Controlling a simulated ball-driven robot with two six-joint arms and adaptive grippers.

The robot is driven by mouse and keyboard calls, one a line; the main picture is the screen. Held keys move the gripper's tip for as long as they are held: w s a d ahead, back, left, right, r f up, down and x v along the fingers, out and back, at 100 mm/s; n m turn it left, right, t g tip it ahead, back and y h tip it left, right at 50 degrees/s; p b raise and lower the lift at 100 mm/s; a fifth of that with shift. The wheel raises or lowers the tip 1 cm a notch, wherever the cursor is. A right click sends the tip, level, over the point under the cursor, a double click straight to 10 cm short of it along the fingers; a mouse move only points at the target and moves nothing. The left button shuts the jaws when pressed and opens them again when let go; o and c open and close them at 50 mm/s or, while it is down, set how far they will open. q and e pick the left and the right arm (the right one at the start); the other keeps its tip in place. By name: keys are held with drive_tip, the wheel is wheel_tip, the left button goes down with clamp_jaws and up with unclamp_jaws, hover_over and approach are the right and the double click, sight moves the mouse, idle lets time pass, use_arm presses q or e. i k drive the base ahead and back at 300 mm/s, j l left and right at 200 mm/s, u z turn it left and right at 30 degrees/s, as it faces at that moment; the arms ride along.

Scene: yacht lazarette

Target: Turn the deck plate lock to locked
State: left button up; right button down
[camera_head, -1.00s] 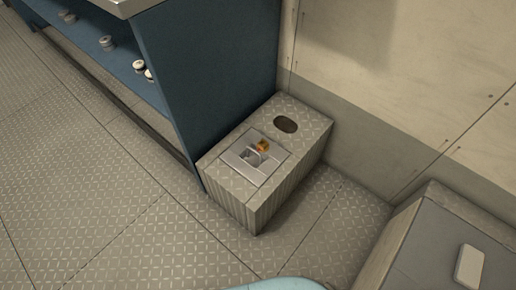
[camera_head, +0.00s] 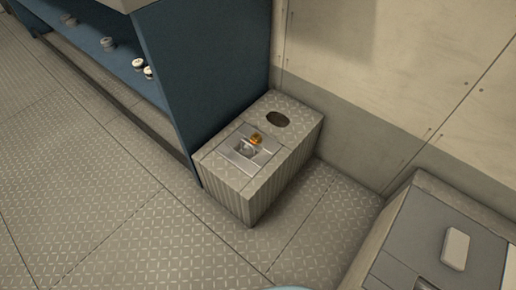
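The deck plate lock shows as a small orange-brown knob (camera_head: 256,138) beside a square recess (camera_head: 243,149) in a pale metal plate (camera_head: 236,161). The plate is set in the top of a low ribbed box (camera_head: 232,183) with a tread-pattern lid. The lock is too small to tell which position it is in. Neither of my grippers is in view.
The box has a dark oval hole (camera_head: 278,119). It stands between a blue shelf unit (camera_head: 205,75) holding small round items and a pale wall (camera_head: 400,60). A grey unit with a white block (camera_head: 455,249) is at lower right. Tread-plate floor (camera_head: 110,210) is clear at left.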

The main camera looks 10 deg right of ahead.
sight(256, 139)
drive_tip(key=k+j+z, duration=0.1)
drive_tip(key=z, duration=0.65)
drive_tip(key=i+j+z, duration=0.2)
drive_tip(key=j, duration=0.15)
drive_tip(key=i+j+z, duration=0.2)
drive_tip(key=j, duration=0.2)
drive_tip(key=j+z, duration=0.45)
drive_tip(key=j, duration=0.35)
